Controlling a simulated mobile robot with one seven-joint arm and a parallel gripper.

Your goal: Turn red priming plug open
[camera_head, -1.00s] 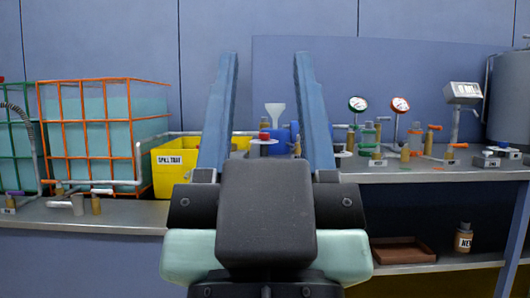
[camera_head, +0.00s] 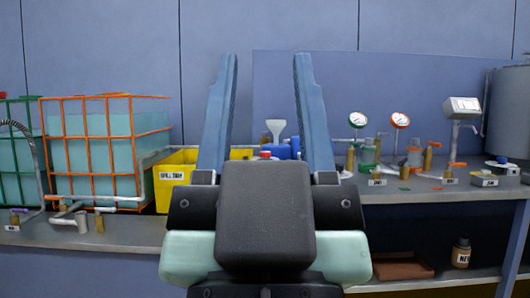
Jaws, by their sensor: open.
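A small red plug top (camera_head: 265,154) shows low between my fingers, just above the dark body of my gripper. It looks like the red priming plug, but its lower part and its turn position are hidden. My gripper (camera_head: 266,60) is open and empty, its two blue fingers pointing up and forward on either side of the plug in the picture. The plug appears apart from both fingers; the depth between them is hard to tell.
A yellow spill tray (camera_head: 170,182) is at left, beside an orange-caged tank (camera_head: 105,150). Gauges (camera_head: 400,121) and several small valves crowd the right bench (camera_head: 430,194).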

